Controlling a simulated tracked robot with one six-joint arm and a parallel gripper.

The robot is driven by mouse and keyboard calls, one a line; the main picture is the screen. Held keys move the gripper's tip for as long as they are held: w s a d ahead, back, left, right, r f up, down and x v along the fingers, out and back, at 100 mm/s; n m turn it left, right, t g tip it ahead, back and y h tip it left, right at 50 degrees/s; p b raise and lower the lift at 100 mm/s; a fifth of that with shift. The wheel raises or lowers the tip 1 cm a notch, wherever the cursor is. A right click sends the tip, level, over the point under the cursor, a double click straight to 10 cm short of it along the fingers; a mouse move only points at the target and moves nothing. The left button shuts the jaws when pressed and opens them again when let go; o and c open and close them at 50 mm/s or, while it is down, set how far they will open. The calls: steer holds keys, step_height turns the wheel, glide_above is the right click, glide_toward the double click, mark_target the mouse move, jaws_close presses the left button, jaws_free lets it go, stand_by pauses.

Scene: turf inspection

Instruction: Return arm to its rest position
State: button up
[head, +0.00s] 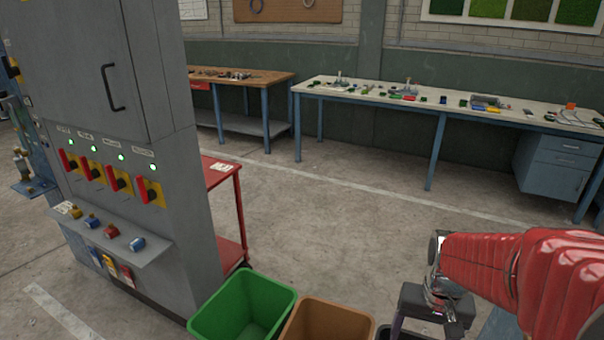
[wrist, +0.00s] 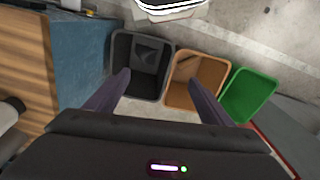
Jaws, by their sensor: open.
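My arm (head: 520,265), in a red ribbed sleeve, reaches in from the right edge of the head view. My gripper (head: 424,333) points down at the bottom of that view, right of the brown bin. In the wrist view my gripper (wrist: 159,78) has its two dark fingers spread wide, with nothing between them. The fingertips overlap the view of the black bin (wrist: 117,60) and the brown bin (wrist: 197,64). The height above the bins is hard to tell.
A green bin (head: 242,306) stands beside the brown bin (head: 327,320). A grey cabinet (head: 95,60) with red-and-yellow switches fills the left. A red cart (head: 225,205) stands behind it. Workbenches (head: 455,105) line the back wall. The floor between (head: 330,210) is clear.

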steer(key=s+a+r+n+t, duration=0.1)
steer(key=s+a+r+t, duration=0.1)
steer(key=s+a+r, duration=0.2)
steer(key=s+a+r+n+t, duration=0.2)
steer(key=s+a+r+t, duration=0.1)
steer(key=r, duration=0.6)
steer(key=shift+s+a+r+n, duration=0.3)
steer(key=shift+s+a+r, duration=0.15)
steer(key=shift+a, duration=0.55)
steer(key=shift+c, duration=0.4)
